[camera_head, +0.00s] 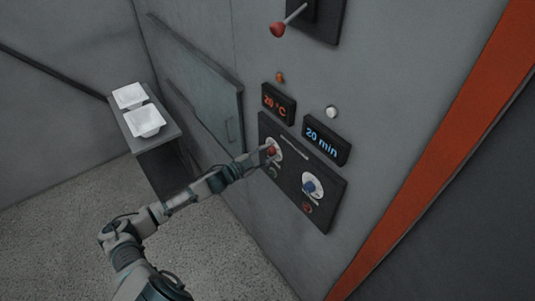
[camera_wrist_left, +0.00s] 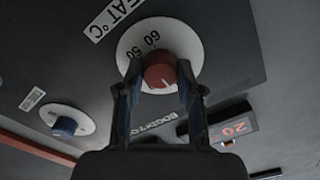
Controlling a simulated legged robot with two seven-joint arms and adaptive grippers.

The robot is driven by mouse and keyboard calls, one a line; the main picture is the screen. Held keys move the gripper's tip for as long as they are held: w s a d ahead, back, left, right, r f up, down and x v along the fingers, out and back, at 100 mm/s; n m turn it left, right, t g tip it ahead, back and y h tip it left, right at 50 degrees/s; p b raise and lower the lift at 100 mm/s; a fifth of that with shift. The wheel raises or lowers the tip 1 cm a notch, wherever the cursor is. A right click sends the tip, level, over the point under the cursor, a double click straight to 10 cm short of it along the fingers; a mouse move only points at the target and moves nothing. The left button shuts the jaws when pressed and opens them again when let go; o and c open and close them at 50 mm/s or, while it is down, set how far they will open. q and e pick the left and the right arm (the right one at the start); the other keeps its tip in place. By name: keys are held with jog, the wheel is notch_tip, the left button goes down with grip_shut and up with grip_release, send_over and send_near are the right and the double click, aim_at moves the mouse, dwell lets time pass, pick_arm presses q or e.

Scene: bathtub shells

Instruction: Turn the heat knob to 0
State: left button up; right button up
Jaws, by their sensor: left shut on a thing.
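The red heat knob (camera_head: 271,151) sits on a white dial on the dark control panel (camera_head: 333,219). In the left wrist view the red knob (camera_wrist_left: 160,70) is close up, with a white pointer line and the numbers 60 and 50 beside it under a "HEAT °C" label. My left gripper (camera_head: 262,155) is at the panel, its fingers (camera_wrist_left: 158,88) on both sides of the red knob, shut on it. The heat display (camera_head: 275,103) reads 20 °C in orange. My right gripper is in neither view.
A blue knob (camera_head: 311,187) is on the same panel, right of the red one. A time display (camera_head: 325,139) reads 20 min. A red-tipped lever (camera_head: 279,29) is above. Two white shells (camera_head: 143,121) stand on a grey stand (camera_head: 172,131) at the left.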

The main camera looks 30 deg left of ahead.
pick_arm(q)
jog(key=shift+f, duration=0.55)
jog(key=o, duration=0.9)
jog(key=shift+s, duration=0.1)
jog(key=shift+o, duration=1.2)
jog(key=shift+a, duration=0.1)
jog(key=shift+a+r, duration=0.2)
jog(key=v, duration=1.2)
jog(key=shift+f, duration=0.15)
